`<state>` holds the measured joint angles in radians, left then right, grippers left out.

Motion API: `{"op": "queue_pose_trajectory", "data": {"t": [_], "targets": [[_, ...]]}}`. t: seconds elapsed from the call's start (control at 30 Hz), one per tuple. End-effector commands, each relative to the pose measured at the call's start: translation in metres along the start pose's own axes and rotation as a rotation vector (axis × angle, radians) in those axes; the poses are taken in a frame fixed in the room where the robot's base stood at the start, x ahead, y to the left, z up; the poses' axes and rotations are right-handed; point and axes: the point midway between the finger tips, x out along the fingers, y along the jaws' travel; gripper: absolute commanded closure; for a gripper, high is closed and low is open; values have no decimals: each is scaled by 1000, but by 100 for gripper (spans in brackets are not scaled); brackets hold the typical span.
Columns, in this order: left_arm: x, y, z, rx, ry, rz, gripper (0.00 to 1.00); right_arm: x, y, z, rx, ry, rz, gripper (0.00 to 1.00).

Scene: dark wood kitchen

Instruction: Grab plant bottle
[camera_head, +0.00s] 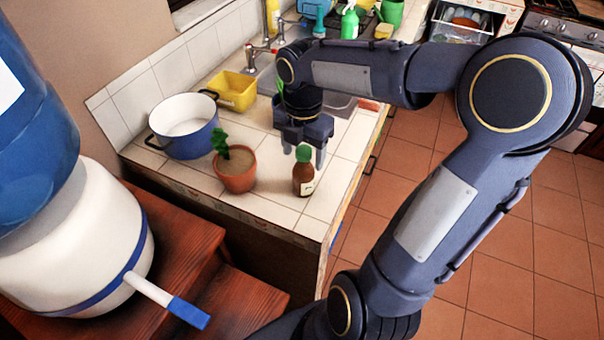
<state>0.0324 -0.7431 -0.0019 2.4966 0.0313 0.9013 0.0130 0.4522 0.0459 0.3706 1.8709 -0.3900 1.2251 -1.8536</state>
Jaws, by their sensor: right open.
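A brown bottle (303,179) with a green cap and a pale label stands upright on the white tiled counter (266,211), near its front edge. My right gripper (303,158) points down just behind and above the bottle, with its fingers apart. One finger is partly hidden behind the bottle's green top; I cannot tell whether they touch. A potted plant (236,168) in a terracotta pot stands to the left of the bottle. My left gripper is not in view.
A blue pot (186,137) and a yellow basin (233,90) stand on the counter at the left. The sink and faucet (252,55) lie behind my right gripper. A water dispenser (75,240) fills the left foreground. Counter tiles in front of the bottle are clear.

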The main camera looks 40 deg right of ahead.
Motion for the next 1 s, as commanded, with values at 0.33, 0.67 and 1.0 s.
{"op": "queue_pose_trajectory", "data": {"t": [0.33, 0.67, 1.0], "targets": [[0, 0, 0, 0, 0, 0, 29, 16, 0, 0, -1, -1, 0, 38], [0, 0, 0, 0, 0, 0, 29, 16, 0, 0, 0, 0, 1, 74], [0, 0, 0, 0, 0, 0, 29, 16, 0, 0, 0, -1, 2, 100]]}}
